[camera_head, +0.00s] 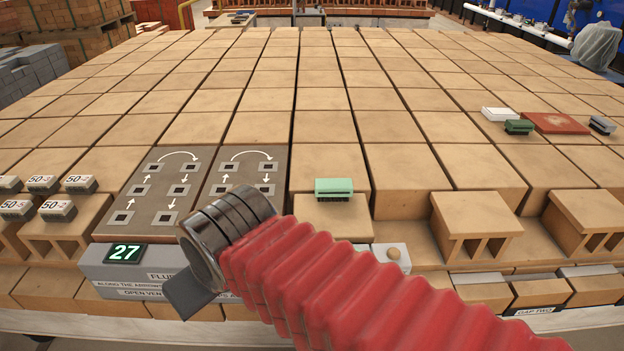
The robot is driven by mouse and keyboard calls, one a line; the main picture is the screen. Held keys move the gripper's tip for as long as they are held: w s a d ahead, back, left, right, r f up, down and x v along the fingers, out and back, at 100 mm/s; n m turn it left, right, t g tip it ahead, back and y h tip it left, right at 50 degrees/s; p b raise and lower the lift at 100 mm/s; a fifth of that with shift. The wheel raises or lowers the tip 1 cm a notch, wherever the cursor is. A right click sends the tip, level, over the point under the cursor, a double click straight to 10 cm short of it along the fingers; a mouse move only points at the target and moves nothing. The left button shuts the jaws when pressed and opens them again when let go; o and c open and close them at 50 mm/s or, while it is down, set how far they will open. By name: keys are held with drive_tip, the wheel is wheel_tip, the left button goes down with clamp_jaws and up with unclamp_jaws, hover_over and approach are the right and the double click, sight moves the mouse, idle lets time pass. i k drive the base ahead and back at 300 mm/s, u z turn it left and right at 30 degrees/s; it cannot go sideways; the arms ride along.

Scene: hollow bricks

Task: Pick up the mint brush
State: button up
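The mint brush (333,187) lies on a tan hollow brick near the middle of the head view, with its mint back up and dark bristles along its front side. My arm, in a red bellows sleeve, reaches in from the lower right and ends in dark metal rings. My gripper (188,293) is at the lower left of the brush, well apart from it. Only one grey flat part of it shows, pointing down past the rings, so its opening is hidden.
Small labelled blocks (43,184) stand at the left. A dark green brush (519,127), a white block (499,114) and a reddish slab (555,123) lie back right.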

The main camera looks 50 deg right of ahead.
sight(341, 188)
drive_tip(key=i, duration=0.85)
drive_tip(key=z, duration=1.45)
